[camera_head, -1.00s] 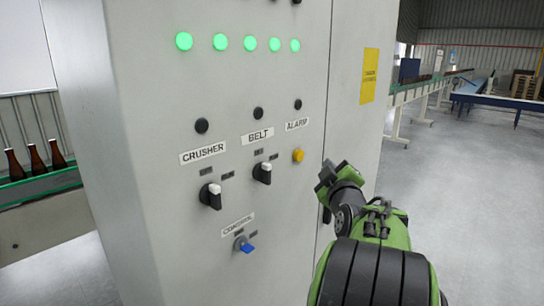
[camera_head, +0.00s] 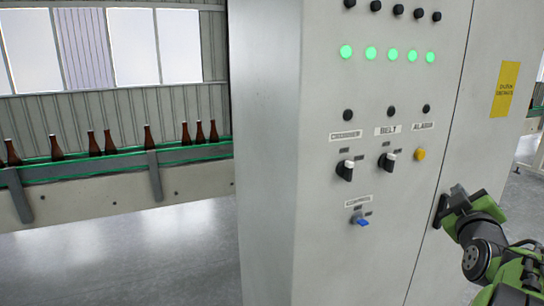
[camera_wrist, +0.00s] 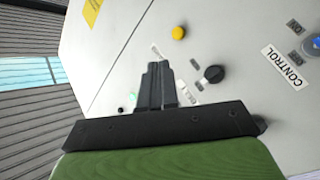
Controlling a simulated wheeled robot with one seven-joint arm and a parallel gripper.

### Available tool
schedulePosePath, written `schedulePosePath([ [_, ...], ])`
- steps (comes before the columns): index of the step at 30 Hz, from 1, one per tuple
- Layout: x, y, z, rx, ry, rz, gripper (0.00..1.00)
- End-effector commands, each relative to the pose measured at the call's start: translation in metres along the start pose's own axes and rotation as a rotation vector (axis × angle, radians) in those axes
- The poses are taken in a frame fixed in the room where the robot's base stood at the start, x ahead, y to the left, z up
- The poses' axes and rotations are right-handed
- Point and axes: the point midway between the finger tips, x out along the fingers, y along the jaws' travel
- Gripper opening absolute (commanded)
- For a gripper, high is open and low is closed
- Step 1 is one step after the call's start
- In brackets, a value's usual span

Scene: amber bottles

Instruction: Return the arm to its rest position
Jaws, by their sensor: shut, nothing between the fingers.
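My green and black arm is at the lower right of the head view, in front of the grey control cabinet (camera_head: 310,240). My gripper (camera_head: 441,210) is beside the cabinet face, right of and below the yellow alarm button (camera_head: 420,154). In the wrist view my gripper (camera_wrist: 155,70) has its dark fingers together with nothing between them, and the cabinet face lies beyond. Whether it touches the cabinet is unclear. The wrist view also shows the yellow button (camera_wrist: 178,33), a black knob (camera_wrist: 214,74) and part of the blue control switch (camera_wrist: 312,44).
The cabinet carries a crusher knob (camera_head: 345,170), a belt knob (camera_head: 387,162), a blue control switch (camera_head: 360,218) and a row of lit green lamps (camera_head: 392,54). A conveyor (camera_head: 100,190) with several amber bottles (camera_head: 146,139) runs at the left. The floor (camera_head: 130,260) there is clear.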

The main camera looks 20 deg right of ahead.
Motion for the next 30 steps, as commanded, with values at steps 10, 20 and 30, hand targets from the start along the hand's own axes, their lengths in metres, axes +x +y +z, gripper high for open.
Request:
schedulePosePath([
  [10,-0.031,-0.064,-0.057,0.148,-0.013,-0.239,0.00],
  [20,-0.142,-0.165,-0.118,0.331,-0.165,-0.657,0.00],
  [30,-0.355,-0.222,-0.077,0.367,-0.675,-1.006,0.00],
])
